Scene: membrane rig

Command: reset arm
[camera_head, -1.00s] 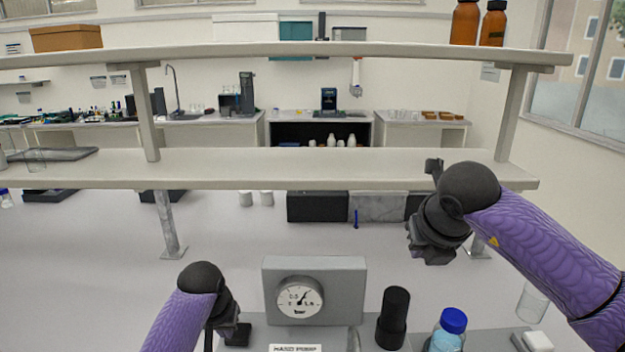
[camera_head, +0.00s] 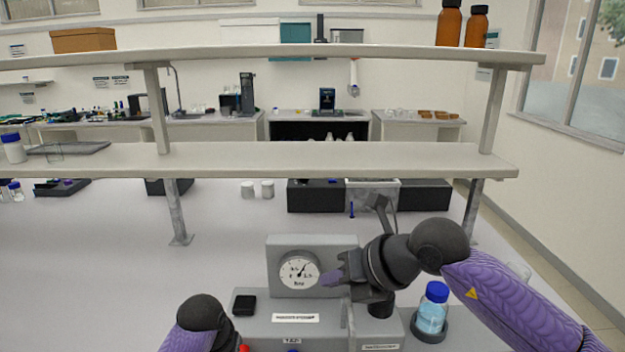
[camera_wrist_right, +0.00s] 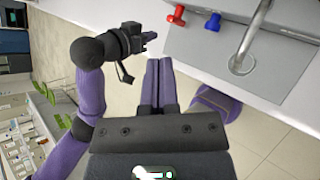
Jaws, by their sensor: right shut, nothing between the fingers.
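My right gripper (camera_head: 335,278) is in front of the right edge of the grey gauge box (camera_head: 345,250) in the head view. Its purple fingers are together and empty in the right wrist view (camera_wrist_right: 158,82). My left arm's dark joint (camera_head: 204,318) shows at the bottom of the head view; its gripper is not clear there. In the right wrist view the left gripper (camera_wrist_right: 148,40) is near the bench edge, and its jaw opening is unclear. The rig has a round dial gauge (camera_head: 299,270), a red tap (camera_wrist_right: 175,15), a blue tap (camera_wrist_right: 213,20) and a bent metal tube (camera_wrist_right: 250,40).
A blue-capped bottle (camera_head: 432,308) of blue liquid stands in a dark holder right of the rig, close to my right arm. A shelf (camera_head: 300,160) spans the bench behind. White cups (camera_head: 267,189) stand further back. The bench left of the rig is clear.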

